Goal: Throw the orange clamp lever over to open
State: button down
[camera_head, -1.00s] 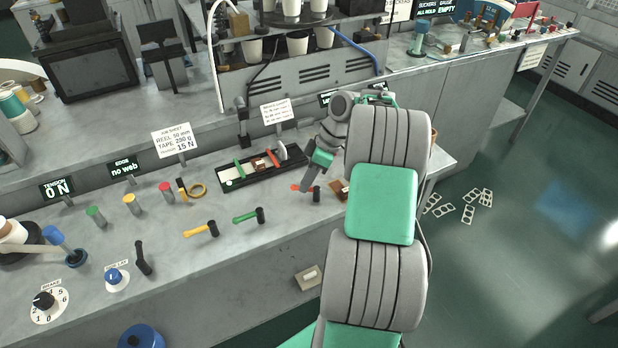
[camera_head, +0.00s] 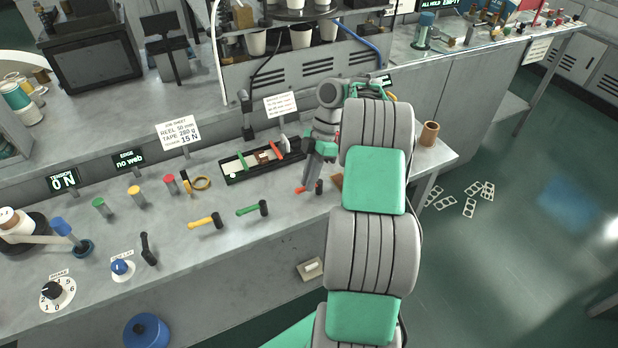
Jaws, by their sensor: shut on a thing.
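The orange clamp lever (camera_head: 301,190) lies low on the grey bench, right of the green lever, with its dark upright end piece (camera_head: 319,187) on its right. My gripper (camera_head: 306,182) reaches down onto the lever from above, its grey fingers closed at the orange part. The fingers hide part of the lever, and the exact grip is small and hard to see. My arm covers the bench to the right.
A green lever (camera_head: 249,210) and a yellow lever (camera_head: 203,222) lie to the left. A black tray (camera_head: 233,179) with small parts stands behind. A brown cup (camera_head: 429,133) stands at the bench's right end. The bench front is fairly clear.

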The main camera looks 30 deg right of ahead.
dwell(0.4)
jog(key=c, duration=1.4)
grip_release()
jog(key=shift+c, duration=0.2)
jog(key=p+v, duration=0.7)
jog(key=shift+r+p, duration=0.3)
jog(key=shift+r, duration=0.1)
jog(key=shift+w+d, duration=0.1)
jog(key=shift+d, duration=0.05)
